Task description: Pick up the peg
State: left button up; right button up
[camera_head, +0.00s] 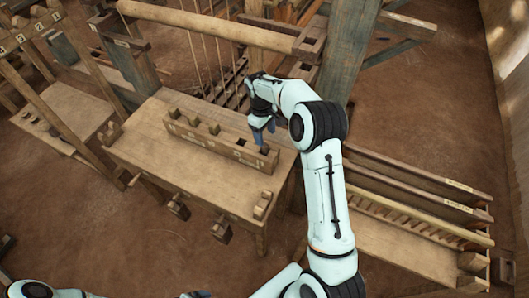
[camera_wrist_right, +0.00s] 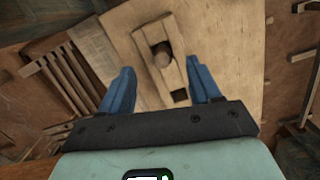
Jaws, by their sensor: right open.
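A wooden peg (camera_wrist_right: 162,56) with a round end stands in a square opening of a long wooden block (camera_wrist_right: 171,72) in the right wrist view. An empty-looking dark square hole (camera_wrist_right: 179,95) lies nearer to me. The block (camera_head: 215,146) rests on a wooden table, with several pegs or slots along its top. My right gripper (camera_head: 262,130) is over the block's right end. Its blue fingers (camera_wrist_right: 161,86) are open, one on each side of the block, with nothing held. At the bottom edge, a bluish sliver (camera_head: 200,294) may be my left gripper, mostly cut off.
The table (camera_head: 135,143) has bare room left of the block. A small wooden piece (camera_head: 263,203) sits at its right front corner. A slatted bench (camera_head: 400,245) stands at right, and loom posts (camera_head: 348,45) and a thick beam (camera_head: 205,26) rise behind.

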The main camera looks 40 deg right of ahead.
aim_at(265, 146)
notch_tip(265, 146, down, 2)
jog(key=shift+d+f, duration=0.1)
notch_tip(265, 146, down, 6)
jog(key=shift+w+r, duration=0.15)
jog(key=shift+r, duration=0.05)
jog(key=c, duration=1.1)
jog(key=shift+r, duration=0.15)
